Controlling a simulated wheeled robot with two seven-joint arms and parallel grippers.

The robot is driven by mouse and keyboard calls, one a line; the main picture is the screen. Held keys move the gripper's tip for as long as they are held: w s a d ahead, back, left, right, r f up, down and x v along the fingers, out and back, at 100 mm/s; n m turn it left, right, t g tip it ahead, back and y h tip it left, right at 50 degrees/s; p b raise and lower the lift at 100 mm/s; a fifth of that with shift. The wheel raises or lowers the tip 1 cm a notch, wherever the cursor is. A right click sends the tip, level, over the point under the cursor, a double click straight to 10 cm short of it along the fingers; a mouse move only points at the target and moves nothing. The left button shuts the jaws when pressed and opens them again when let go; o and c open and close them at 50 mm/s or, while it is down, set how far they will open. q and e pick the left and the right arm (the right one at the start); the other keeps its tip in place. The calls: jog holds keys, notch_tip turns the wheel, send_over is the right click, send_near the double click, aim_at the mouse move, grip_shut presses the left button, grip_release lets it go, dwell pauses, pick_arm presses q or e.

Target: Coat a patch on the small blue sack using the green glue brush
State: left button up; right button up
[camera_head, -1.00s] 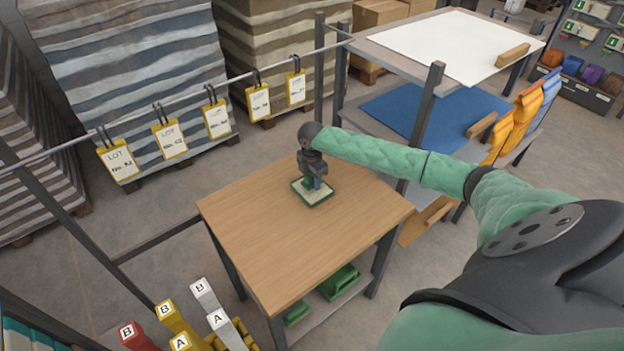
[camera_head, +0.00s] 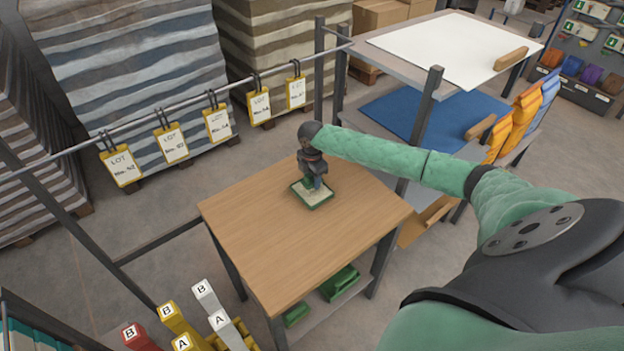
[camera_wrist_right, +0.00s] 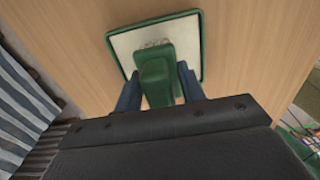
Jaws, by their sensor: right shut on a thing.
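My right gripper (camera_head: 314,182) points down over the wooden table and is shut on the green glue brush (camera_wrist_right: 155,75). The brush's pale bristles are over a shallow green-rimmed tray (camera_head: 328,204) with a cream surface. In the right wrist view the bristles meet or nearly meet that surface, and I cannot tell which. The tray's rim (camera_wrist_right: 202,50) shows there around the brush. Blue sacks (camera_head: 548,86) stand behind orange ones on the rack at right, and a small blue item (camera_head: 572,65) sits in the far-right bin shelf. Which is the small blue sack is unclear. My left gripper is out of view.
The wooden table (camera_head: 260,240) is otherwise bare. A rack with a white top (camera_head: 440,40) and blue mat (camera_head: 400,105) adjoins it. A rail (camera_head: 80,143) with hanging lot tags runs behind. Lettered blocks (camera_head: 205,290) stand at front left.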

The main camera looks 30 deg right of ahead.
jog(key=shift+r+p, duration=1.05)
jog(key=shift+r, duration=0.5)
jog(key=shift+r+p, duration=0.55)
jog(key=shift+r, duration=0.55)
